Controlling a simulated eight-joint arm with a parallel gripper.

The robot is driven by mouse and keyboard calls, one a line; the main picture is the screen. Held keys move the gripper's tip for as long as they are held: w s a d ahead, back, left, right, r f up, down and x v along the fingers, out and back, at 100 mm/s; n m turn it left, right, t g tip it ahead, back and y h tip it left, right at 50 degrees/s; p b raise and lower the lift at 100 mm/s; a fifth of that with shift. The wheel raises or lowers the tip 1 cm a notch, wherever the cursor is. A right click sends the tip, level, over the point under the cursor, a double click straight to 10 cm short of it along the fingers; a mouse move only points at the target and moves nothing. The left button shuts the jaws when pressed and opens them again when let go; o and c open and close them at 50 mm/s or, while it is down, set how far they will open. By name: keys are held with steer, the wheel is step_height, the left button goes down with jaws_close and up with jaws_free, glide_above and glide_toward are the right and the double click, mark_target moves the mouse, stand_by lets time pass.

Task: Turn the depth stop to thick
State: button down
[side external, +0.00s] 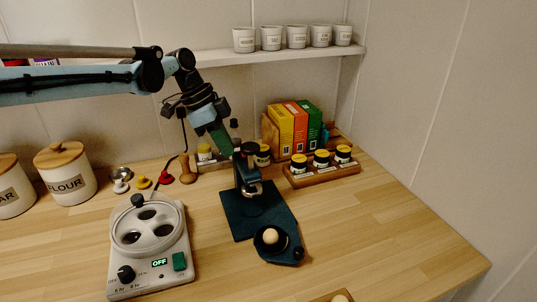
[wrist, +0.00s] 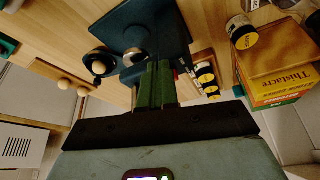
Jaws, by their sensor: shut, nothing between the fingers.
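A dark teal stand device with a black upright head (side external: 248,165) stands on a flat teal base (side external: 262,212) at the middle of the counter. Its base also shows at the top of the wrist view (wrist: 140,22), with a round metallic part (wrist: 135,56) just beyond the fingers. I cannot make out the depth stop or its marking. My gripper (side external: 229,150) has green fingers, shut and empty, pointing down beside the top of the device. The fingers also show in the wrist view (wrist: 156,68), overlapping the device; I cannot tell whether they touch it.
An egg (side external: 270,237) sits in a dark cup at the front of the device. A white egg cooker (side external: 120,262) stands left. Yellow-lidded jars in a wooden rack (side external: 325,176) and upright boxes (side external: 286,130) stand right and behind. The right counter is clear.

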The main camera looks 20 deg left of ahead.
steer(key=s+a+r+n+t, duration=0.1)
steer(key=s+a+r+n, duration=0.3)
steer(key=r, duration=0.5)
steer(key=shift+y, duration=0.4)
steer(key=x, duration=0.3)
steer(key=w+x, duration=0.1)
steer(key=x, duration=0.3)
steer(key=d+x, duration=0.1)
steer(key=x, duration=0.2)
steer(key=shift+w+r, duration=0.15)
steer(key=shift+w, duration=0.2)
steer(key=shift+w+d, duration=0.45)
steer(key=shift+d, duration=0.1)
